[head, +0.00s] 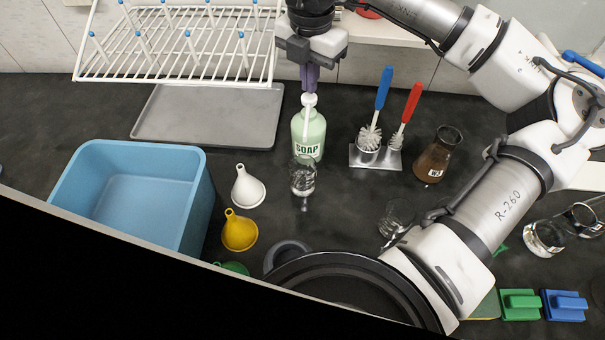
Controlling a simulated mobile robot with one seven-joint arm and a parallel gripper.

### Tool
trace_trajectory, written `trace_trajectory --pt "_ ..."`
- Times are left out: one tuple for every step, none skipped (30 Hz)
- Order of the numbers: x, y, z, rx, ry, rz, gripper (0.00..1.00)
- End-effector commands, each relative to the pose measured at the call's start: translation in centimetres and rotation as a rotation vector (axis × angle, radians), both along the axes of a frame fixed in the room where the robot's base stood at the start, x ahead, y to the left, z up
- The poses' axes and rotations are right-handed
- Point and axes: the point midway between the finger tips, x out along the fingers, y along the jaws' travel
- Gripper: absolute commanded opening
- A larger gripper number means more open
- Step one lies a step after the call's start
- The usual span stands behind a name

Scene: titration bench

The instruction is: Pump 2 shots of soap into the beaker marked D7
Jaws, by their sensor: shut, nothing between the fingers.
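The soap bottle (309,136) is pale green with a white pump head and a "SOAP" label. It stands upright on the dark bench. A clear glass beaker (302,178) stands just in front of it, below the pump spout. Its marking is too small to read, so I cannot tell if it is D7. My gripper (309,88) points down, shut and empty, directly above the pump head. The fingertips are at or very near the top of the pump; I cannot tell if they touch it.
A blue basin (196,190), white funnel (247,187) and yellow funnel (239,231) lie left. A drying rack (178,50) and grey tray (208,117) are behind. Brushes in a holder (376,155), a brown-filled flask (436,156) and other glassware (543,238) stand right.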

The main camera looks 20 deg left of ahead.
Motion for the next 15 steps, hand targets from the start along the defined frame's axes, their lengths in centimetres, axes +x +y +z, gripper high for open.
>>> trace_trajectory --pt "0.0 0.0 -0.4 0.0 0.0 0.0 0.0" --pt "0.0 0.0 -0.5 0.0 0.0 0.0 0.0" --pt "0.0 0.0 -0.6 0.0 0.0 0.0 0.0" --pt "0.0 0.0 -0.7 0.0 0.0 0.0 0.0" --pt "0.0 0.0 -0.8 0.0 0.0 0.0 0.0" --pt "0.0 0.0 -1.0 0.0 0.0 0.0 0.0" --pt "0.0 0.0 -1.1 0.0 0.0 0.0 0.0" --pt "0.0 0.0 -1.2 0.0 0.0 0.0 0.0" --pt "0.0 0.0 -1.3 0.0 0.0 0.0 0.0" --pt "0.0 0.0 -1.4 0.0 0.0 0.0 0.0" --pt "0.0 0.0 -1.5 0.0 0.0 0.0 0.0" --pt "0.0 0.0 -1.7 0.0 0.0 0.0 0.0" --pt "0.0 0.0 -1.8 -0.001 0.0 0.0 0.0" --pt "0.0 0.0 -1.9 -0.001 0.0 0.0 0.0" --pt "0.0 0.0 -2.0 -0.001 0.0 0.0 0.0"
